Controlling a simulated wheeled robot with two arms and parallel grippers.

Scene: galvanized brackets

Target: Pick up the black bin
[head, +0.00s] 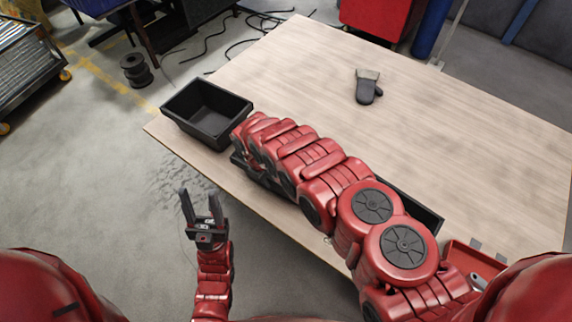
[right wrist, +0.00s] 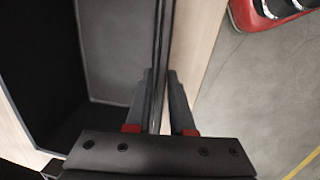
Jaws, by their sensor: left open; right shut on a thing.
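One black bin (head: 207,112), open and empty, stands upright at the table's left corner. A second black bin (head: 420,208) lies along the near edge, mostly hidden under my right arm. In the right wrist view, my right gripper (right wrist: 160,112) is shut on the side wall of a black bin (right wrist: 112,50), one finger inside and one outside. This looks like the bin under my arm. In the head view my right arm hides this grip. My left gripper (head: 202,212) is open and empty, off the table's near edge and above the floor.
The wooden table (head: 480,130) is largely clear at the back and right. A dark glove (head: 367,88) lies on it. A red tray (head: 475,264) sits at the near right. A black spool (head: 136,70) and loose cables are on the floor beyond the left corner.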

